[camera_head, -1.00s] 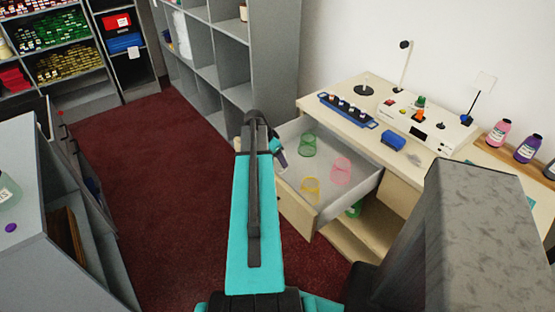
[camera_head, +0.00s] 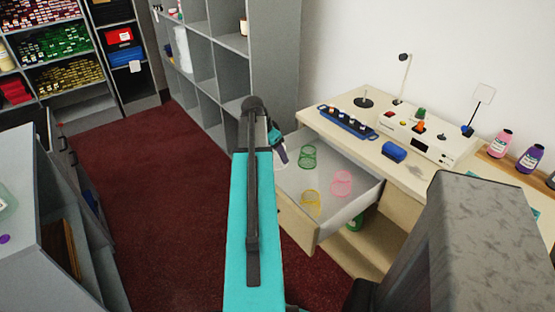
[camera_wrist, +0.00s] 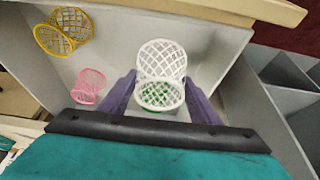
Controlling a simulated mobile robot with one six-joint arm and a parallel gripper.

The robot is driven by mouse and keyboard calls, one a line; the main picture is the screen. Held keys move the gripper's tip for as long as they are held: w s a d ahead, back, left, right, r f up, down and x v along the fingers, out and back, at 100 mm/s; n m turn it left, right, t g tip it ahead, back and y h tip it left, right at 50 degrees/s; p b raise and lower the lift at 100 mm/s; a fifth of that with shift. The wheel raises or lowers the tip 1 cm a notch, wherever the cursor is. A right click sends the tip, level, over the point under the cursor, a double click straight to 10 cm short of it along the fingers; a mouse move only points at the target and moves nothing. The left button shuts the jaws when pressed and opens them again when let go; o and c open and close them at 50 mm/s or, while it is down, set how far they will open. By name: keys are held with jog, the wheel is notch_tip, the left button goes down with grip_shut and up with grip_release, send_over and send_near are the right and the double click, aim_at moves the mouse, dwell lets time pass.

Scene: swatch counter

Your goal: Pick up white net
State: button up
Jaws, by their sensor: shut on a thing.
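The white net (camera_wrist: 162,75) shows in the wrist view as an open mesh basket shape between the two purple fingers of my gripper (camera_wrist: 160,98). My gripper is shut on it, with one finger at each side. The net is over the open drawer, and a bit of green net (camera_wrist: 152,109) shows beneath it. In the head view, my gripper (camera_head: 279,157) is at the drawer's left edge, partly hidden by my arm. I cannot make out the white net in the head view.
The open drawer (camera_head: 352,207) holds a green net (camera_head: 308,157), a pink net (camera_head: 341,183) and a yellow net (camera_head: 311,200). The counter (camera_head: 330,122) carries a blue rack (camera_head: 347,122) and a control box (camera_head: 425,138). Grey shelves (camera_head: 272,65) stand behind my gripper.

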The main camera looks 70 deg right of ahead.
jog(key=shift+r, duration=0.4)
dwell(0.4)
